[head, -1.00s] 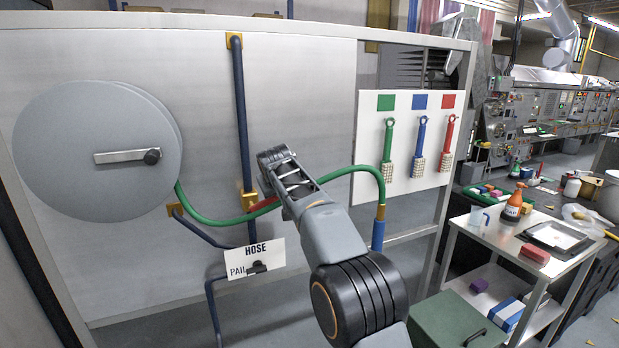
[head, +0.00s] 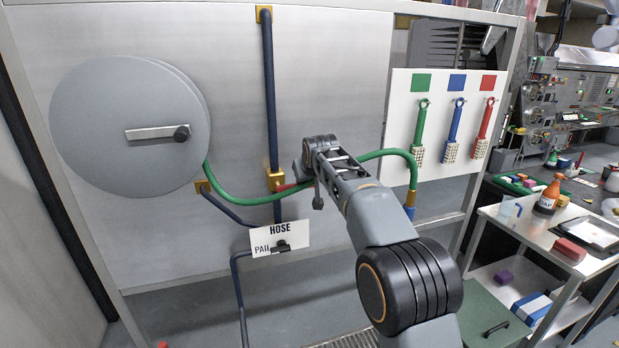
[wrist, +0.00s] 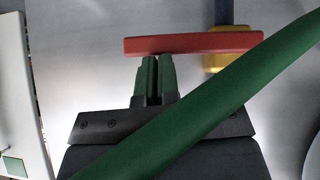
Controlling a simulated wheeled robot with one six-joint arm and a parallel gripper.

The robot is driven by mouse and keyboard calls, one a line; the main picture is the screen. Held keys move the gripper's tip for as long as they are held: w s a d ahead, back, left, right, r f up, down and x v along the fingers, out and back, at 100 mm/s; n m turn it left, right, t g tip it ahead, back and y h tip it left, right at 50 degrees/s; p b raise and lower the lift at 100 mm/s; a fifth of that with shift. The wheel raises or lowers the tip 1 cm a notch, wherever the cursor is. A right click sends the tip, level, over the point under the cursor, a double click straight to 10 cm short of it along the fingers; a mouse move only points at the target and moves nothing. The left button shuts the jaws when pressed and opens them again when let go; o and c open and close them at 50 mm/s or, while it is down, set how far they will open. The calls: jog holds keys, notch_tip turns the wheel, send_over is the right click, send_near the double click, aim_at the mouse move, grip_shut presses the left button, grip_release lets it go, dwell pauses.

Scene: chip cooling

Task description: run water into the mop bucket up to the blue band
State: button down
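A red valve lever (head: 288,187) sticks out right of the brass valve (head: 275,180) on the blue wall pipe. In the wrist view the lever (wrist: 200,43) lies across, just beyond the tips of my gripper (wrist: 157,60). Its green fingers are together with only a thin slit between them and nothing held. Contact with the lever cannot be told. A green hose (head: 235,198) crosses close in front of the wrist camera. A HOSE/PAIL sign (head: 267,238) has a black selector (head: 281,246) below the valve. I see no mop bucket or blue band on one.
A hose reel (head: 125,105) hangs left. Green, blue and red brushes hang on a white board (head: 403,120) at right. A trolley (head: 530,228) with a spray bottle (head: 548,194) and a green box (head: 495,318) stand at right. A floor grate (head: 345,340) lies below.

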jog(key=shift+d, duration=0.1)
jog(key=w+r+p+v, duration=0.1)
jog(key=w+r+v, duration=0.1)
jog(key=v, duration=1)
jog(key=shift+s+r+p, duration=0.2)
jog(key=shift+r+p, duration=0.1)
jog(key=shift+p, duration=0.1)
jog(key=shift+d, duration=0.2)
